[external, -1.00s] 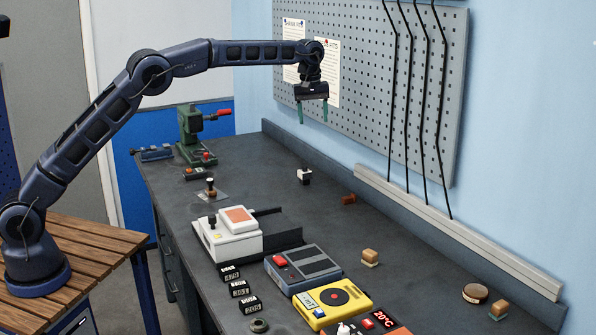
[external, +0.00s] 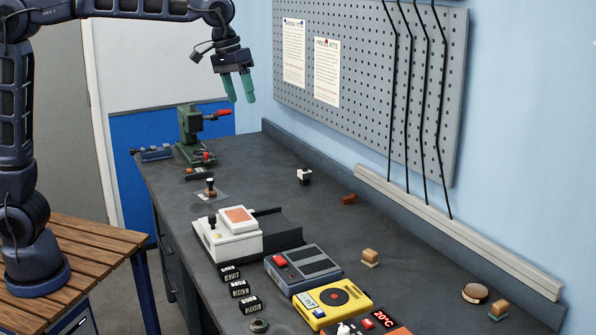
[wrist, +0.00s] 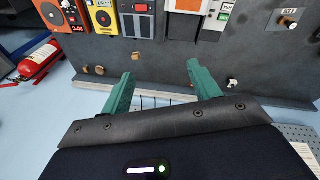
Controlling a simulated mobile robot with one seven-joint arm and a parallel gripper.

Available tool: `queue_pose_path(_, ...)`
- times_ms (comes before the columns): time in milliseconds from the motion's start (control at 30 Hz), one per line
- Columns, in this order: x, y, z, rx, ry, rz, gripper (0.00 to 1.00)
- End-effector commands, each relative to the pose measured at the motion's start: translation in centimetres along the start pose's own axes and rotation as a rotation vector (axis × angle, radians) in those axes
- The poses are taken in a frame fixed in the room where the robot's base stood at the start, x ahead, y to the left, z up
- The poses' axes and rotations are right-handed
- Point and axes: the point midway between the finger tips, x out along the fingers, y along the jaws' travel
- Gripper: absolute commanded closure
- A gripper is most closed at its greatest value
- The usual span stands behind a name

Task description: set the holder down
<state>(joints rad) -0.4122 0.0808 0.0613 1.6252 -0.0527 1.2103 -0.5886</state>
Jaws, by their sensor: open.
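My gripper (external: 240,90) has teal fingers, which are apart with nothing between them. It hangs high above the far part of the bench, and both fingers also show in the wrist view (wrist: 160,82). I cannot tell for sure which thing is the holder. A small upright brown and dark piece (external: 210,186) stands on a pale plate on the bench, and it also shows in the wrist view (wrist: 289,21). A small black and white piece (external: 304,176) stands apart on the bench to its right. My gripper touches neither.
A white device (external: 228,244), a grey device (external: 302,268) and a yellow device (external: 333,302) line the bench (external: 330,225). A green press (external: 189,130) stands at the far end. Small brown blocks lie along the wall side. A pegboard (external: 375,90) hangs behind.

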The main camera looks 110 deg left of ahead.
Motion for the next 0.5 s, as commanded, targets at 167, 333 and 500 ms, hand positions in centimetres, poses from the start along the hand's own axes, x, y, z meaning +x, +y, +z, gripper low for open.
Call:
queue_pose_path(167, -1.7, -0.6, 7.5, 0.157, 0.011, 0.027, 0.38)
queue_pose_path(333, -2.4, -1.9, 14.3, 0.309, 0.024, 0.051, 0.38)
queue_pose_path(500, -2.5, -4.0, 20.8, 0.460, 0.040, 0.074, 0.38)
